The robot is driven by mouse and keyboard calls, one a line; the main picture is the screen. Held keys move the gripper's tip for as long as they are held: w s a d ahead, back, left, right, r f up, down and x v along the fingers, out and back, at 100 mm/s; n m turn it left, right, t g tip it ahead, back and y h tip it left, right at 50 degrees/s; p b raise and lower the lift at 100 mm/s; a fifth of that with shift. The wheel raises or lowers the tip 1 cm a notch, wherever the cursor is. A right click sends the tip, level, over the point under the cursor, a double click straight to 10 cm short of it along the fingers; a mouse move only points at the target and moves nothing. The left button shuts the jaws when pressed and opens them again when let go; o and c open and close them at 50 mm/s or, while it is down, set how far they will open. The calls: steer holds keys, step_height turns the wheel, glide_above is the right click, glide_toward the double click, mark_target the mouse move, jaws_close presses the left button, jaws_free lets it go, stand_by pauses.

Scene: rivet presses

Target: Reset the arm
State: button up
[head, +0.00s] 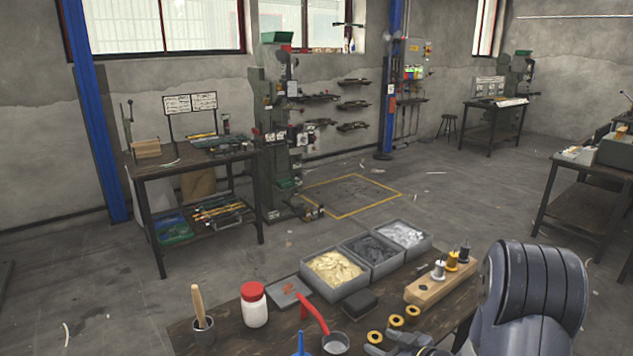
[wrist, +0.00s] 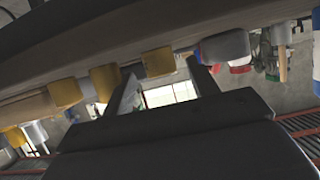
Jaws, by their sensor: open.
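My gripper (head: 384,343) is at the bottom edge of the head view, low over the front of the workbench (head: 235,321). My grey arm link (head: 530,295) fills the lower right. In the wrist view, which looks upside down, the two dark fingers of my gripper (wrist: 163,85) stand apart with nothing between them. Several yellow ring-shaped pieces (head: 397,322) lie on the bench close beside the gripper; yellow pieces also show in the wrist view (wrist: 105,80). Part of the gripper is cut off by the head view's lower edge.
On the bench are grey bins (head: 335,275), a wooden block with spools (head: 440,283), a red-lidded jar (head: 254,305), a red-handled tool (head: 314,314), a small grey cup (head: 335,343) and a cup with a wooden handle (head: 203,325). Open floor lies behind the bench.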

steer(key=v, duration=1.1)
steer(key=x, duration=1.2)
steer(key=shift+w+a+f, duration=0.1)
steer(key=shift+a, duration=0.15)
steer(key=shift+a+r+m+t+h+p, duration=1.05)
steer(key=shift+r+p, duration=1.35)
steer(key=shift+r, duration=3)
steer(key=s+d+f+m+h+p, duration=0.2)
steer(key=s+m+h+p, duration=0.1)
steer(key=s+m+h, duration=0.2)
steer(key=shift+f+t+h+p, duration=0.25)
steer(key=shift+t+h+p, duration=0.1)
steer(key=shift+p, duration=0.05)
steer(key=shift+s+d, duration=0.1)
steer(key=shift+d, duration=0.05)
